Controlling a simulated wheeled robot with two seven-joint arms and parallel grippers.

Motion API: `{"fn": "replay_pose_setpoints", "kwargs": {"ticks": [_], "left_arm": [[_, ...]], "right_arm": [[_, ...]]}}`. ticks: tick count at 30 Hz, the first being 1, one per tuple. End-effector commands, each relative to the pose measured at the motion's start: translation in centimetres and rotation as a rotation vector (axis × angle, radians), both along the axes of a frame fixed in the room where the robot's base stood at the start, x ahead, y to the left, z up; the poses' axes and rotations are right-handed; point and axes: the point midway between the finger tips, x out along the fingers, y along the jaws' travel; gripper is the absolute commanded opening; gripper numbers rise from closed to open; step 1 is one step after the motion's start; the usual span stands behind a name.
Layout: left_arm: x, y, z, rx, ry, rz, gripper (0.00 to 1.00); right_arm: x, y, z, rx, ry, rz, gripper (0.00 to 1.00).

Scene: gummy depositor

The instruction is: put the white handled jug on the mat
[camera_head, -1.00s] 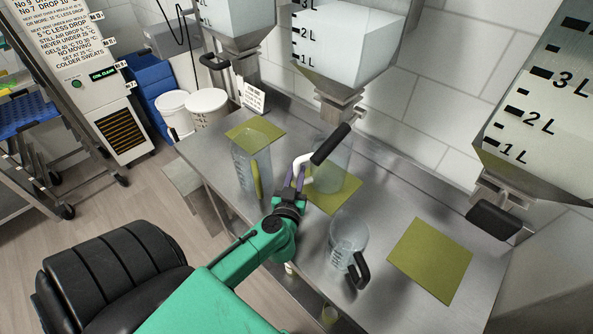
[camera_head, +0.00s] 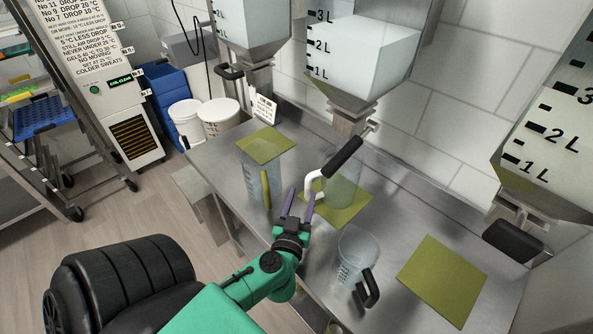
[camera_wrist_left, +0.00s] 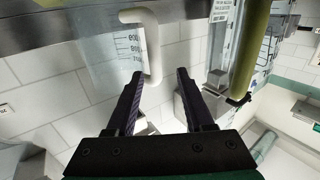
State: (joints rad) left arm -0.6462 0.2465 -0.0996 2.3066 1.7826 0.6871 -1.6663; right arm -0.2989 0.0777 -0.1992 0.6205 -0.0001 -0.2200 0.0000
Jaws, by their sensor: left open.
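The clear jug with the white handle (camera_head: 312,183) stands on the middle olive mat (camera_head: 350,212), below the middle hopper. Its handle faces my left gripper (camera_head: 301,197). That gripper is open and empty, with its two purple fingers just short of the handle. In the left wrist view the white handle (camera_wrist_left: 153,50) shows beyond the fingertips (camera_wrist_left: 160,74), apart from them. A second mat (camera_head: 440,281) lies bare at the right. A third mat (camera_head: 265,144) shows at the left by a clear jug with an olive handle (camera_head: 265,188). My right gripper is not in view.
A clear jug with a black handle (camera_head: 371,288) stands at the front of the steel bench, between my left arm and the right mat. The middle hopper's black lever (camera_head: 343,156) hangs above the white-handled jug. White buckets (camera_head: 218,117) stand at the back left.

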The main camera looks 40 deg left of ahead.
Motion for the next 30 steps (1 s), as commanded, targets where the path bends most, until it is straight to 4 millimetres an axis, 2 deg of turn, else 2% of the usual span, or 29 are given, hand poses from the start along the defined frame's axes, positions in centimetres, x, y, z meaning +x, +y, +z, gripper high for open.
{"fn": "replay_pose_setpoints", "kwargs": {"ticks": [4,9,30], "left_arm": [[-3.3,-1.6,-0.4,-0.005,0.003,0.000,0.53],[-5.5,-2.6,-0.1,-0.001,0.000,0.000,0.53],[-5.8,-2.8,0.1,-0.001,-0.003,0.001,0.53]], "right_arm": [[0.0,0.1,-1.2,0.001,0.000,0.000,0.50],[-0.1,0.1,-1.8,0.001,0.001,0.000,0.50],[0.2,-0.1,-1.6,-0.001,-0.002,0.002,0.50]]}}
